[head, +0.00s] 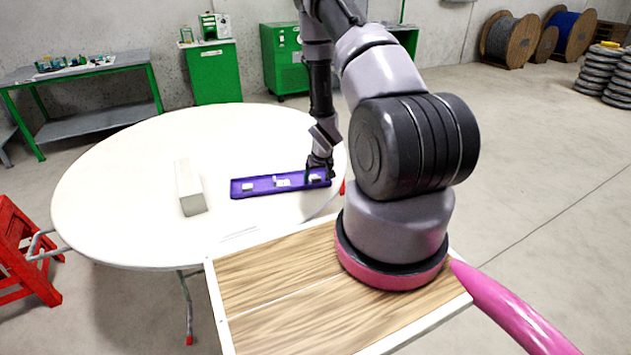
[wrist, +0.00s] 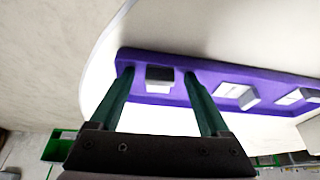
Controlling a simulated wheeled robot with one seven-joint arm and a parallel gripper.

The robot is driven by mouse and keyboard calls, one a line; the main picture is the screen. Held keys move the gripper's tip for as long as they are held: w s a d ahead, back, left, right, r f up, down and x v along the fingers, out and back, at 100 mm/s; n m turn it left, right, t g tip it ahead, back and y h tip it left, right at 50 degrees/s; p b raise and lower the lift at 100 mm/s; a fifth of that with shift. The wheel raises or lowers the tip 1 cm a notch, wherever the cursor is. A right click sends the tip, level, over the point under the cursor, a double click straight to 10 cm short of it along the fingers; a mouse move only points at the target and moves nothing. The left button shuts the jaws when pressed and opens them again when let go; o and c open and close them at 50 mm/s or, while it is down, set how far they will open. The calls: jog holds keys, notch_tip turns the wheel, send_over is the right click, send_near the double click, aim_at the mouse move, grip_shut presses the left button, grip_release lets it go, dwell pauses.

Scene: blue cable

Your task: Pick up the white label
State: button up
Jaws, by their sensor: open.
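A long purple tray (head: 263,185) lies on the round white table and holds small white pieces in a row. One piece (head: 248,187) is at its left end, another (head: 282,182) in the middle, and one at the right end under my gripper (head: 319,172). In the wrist view, my gripper (wrist: 160,74) is open. Its two fingers stand on either side of a white piece with a dark grey face (wrist: 160,79); I see no contact. The purple tray (wrist: 213,78) runs off to the right there with further white pieces (wrist: 236,93). I cannot tell which piece is the label.
The table's far part is clear. A red stand (head: 22,250) is at the left, and a green-framed bench (head: 85,80) stands behind.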

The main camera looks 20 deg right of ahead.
grip_shut()
